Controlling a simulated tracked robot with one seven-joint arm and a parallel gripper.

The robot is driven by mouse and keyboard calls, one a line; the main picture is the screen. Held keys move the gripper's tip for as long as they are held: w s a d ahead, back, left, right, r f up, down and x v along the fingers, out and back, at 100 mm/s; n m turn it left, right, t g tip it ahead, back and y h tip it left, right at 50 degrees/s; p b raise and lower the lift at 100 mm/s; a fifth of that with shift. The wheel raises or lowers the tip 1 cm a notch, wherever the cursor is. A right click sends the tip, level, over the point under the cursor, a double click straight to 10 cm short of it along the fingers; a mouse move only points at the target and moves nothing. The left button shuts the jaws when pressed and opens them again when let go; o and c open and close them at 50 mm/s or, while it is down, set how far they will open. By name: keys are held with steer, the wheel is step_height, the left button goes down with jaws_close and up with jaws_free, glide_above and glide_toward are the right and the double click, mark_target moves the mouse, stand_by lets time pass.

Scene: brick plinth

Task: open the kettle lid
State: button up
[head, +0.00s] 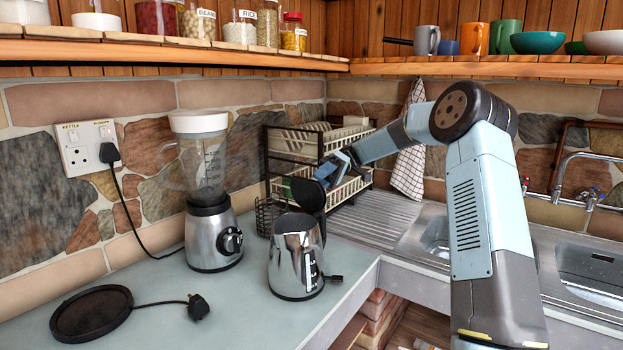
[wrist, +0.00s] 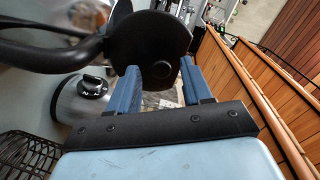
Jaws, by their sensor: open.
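The kettle (head: 294,268) is a shiny metal jug with a black handle, standing on the worktop near the corner beside the sink. Its black round lid (head: 307,194) stands tilted up at the rim, and the kettle's top opening shows below it. My gripper (head: 333,172) is just above and to the right of the lid. In the wrist view the lid (wrist: 151,42) is a dark disc at the tips of my two blue fingers, which are apart. I cannot tell whether the fingers touch it.
A blender (head: 212,200) stands left of the kettle. The black kettle base (head: 92,313) and a loose plug (head: 198,307) lie at the front left. A dish rack (head: 300,150) is behind, with a wire basket (head: 268,215) near the kettle. The sink (head: 590,265) is at right.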

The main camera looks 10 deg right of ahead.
steer(key=v, duration=1.1)
steer(key=shift+w+f, duration=0.2)
steer(key=shift+v, duration=1.25)
steer(key=shift+s+d, duration=0.1)
steer(key=shift+d, duration=0.05)
